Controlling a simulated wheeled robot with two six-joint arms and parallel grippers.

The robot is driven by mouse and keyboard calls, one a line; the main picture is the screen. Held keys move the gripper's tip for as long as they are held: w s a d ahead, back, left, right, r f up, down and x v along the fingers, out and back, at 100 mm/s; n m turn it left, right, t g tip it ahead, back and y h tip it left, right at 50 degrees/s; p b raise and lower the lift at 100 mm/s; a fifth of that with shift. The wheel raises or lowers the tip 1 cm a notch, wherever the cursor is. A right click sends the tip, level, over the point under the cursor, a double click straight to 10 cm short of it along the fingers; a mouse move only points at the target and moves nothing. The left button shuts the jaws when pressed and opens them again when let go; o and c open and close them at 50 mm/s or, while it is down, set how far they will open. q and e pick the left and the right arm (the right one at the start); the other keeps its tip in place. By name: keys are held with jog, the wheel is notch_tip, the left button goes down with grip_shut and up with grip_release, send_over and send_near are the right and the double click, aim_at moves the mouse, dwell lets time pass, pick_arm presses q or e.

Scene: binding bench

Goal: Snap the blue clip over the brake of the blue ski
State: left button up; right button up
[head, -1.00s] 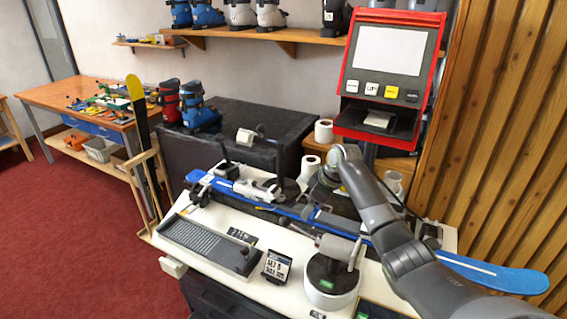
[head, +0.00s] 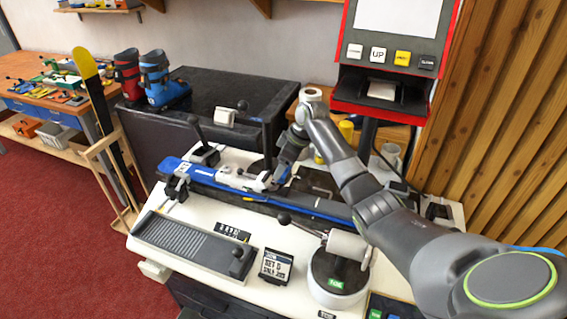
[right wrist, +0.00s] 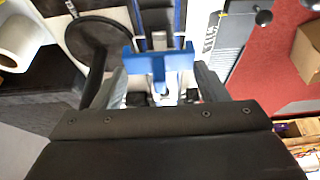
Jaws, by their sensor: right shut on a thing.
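The blue ski (head: 318,207) lies along the bench with a white and grey binding (head: 235,178) on it. My right gripper (head: 272,183) is low over the ski, at the right end of the binding. In the right wrist view the blue clip (right wrist: 158,63) sits between the fingers of my right gripper (right wrist: 160,85), which are shut on it. The ski shows beyond the clip as a dark strip with blue edges (right wrist: 179,20). The brake is not clearly visible, and I cannot tell whether the clip touches it. My left gripper is out of view.
Clamp levers (head: 268,135) stand behind the ski, close to my right arm. A red-framed kiosk (head: 388,100) stands behind.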

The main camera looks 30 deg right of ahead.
aim_at(288, 168)
notch_tip(288, 168, down, 4)
jog(key=b, duration=0.3)
jog(key=shift+r, duration=0.2)
jog(key=shift+f, duration=0.2)
jog(key=shift+w+f, duration=0.1)
jog(key=shift+f, duration=0.45)
jog(key=o, duration=0.4)
jog(key=c, duration=0.5)
jog(key=shift+r+p, duration=0.1)
jog(key=shift+p, duration=0.25)
